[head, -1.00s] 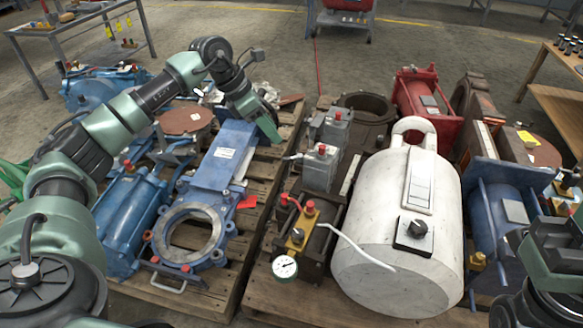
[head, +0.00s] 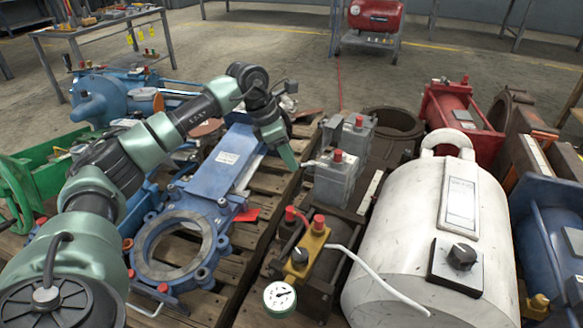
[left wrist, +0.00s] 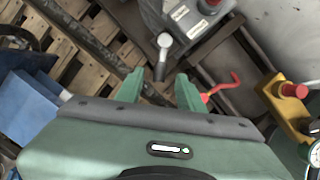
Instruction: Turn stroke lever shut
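A grey box unit with a red cap (head: 340,180) stands on the right pallet, left of the white tank. A short pale lever (head: 312,164) sticks out from its left side. In the left wrist view the lever (left wrist: 163,56) has a round grey end and points down toward my left gripper (left wrist: 160,88). The gripper's two green fingers are apart, with the lever's lower part between them in the picture; contact cannot be told. In the head view the left gripper (head: 288,156) hangs just left of the lever. My right gripper is out of view.
A white tank (head: 425,240) with a black knob stands to the right. A yellow valve block (head: 303,252) with red caps and a gauge (head: 279,298) sits in front. A red hooked handle (left wrist: 222,86) lies close to the right finger. A blue flanged valve (head: 175,245) is left.

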